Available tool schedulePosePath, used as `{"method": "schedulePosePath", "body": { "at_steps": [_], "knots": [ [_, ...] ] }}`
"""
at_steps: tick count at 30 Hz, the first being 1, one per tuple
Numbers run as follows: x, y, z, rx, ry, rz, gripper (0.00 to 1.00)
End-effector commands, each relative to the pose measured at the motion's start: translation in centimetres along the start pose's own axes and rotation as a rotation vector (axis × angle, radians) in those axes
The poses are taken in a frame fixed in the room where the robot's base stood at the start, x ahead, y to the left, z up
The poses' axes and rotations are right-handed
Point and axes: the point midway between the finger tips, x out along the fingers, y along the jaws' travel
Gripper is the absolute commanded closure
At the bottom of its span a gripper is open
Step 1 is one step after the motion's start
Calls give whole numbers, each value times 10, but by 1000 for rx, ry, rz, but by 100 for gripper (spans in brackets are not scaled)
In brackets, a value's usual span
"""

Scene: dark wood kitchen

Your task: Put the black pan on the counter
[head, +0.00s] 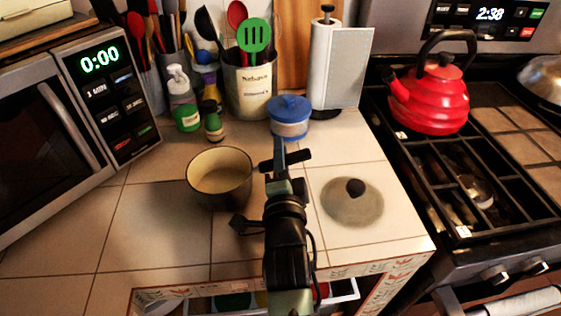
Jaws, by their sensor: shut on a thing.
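The black pan (219,190), dark outside with a pale inside, is upright over the tiled counter (150,225), left of my arm. Its dark handle (299,157) points right. My gripper (281,160) is shut on this handle, and the fingers partly hide it. I cannot tell whether the pan's base touches the tiles or is slightly above them.
A lid (352,203) with a black knob lies on the counter right of my arm. A blue pot (290,118), bottles, a utensil crock (251,92) and a paper towel roll (338,70) stand behind. A microwave (75,115) is left; a stove with a red kettle (436,98) is right.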

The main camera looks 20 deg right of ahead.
Motion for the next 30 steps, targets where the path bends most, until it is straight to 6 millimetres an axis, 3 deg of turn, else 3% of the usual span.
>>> {"method": "schedulePosePath", "body": {
  "at_steps": [4, 16, 17, 21, 30],
  "knots": [
    [0, 16, 5, 2, 1, -5, 100],
    [0, 20, 6, 3, 1, -7, 100],
    [0, 21, 6, 0, 0, -1, 75],
    [0, 21, 6, 0, 0, -1, 50],
    [0, 20, 6, 0, 0, -1, 50]
  ]
}}
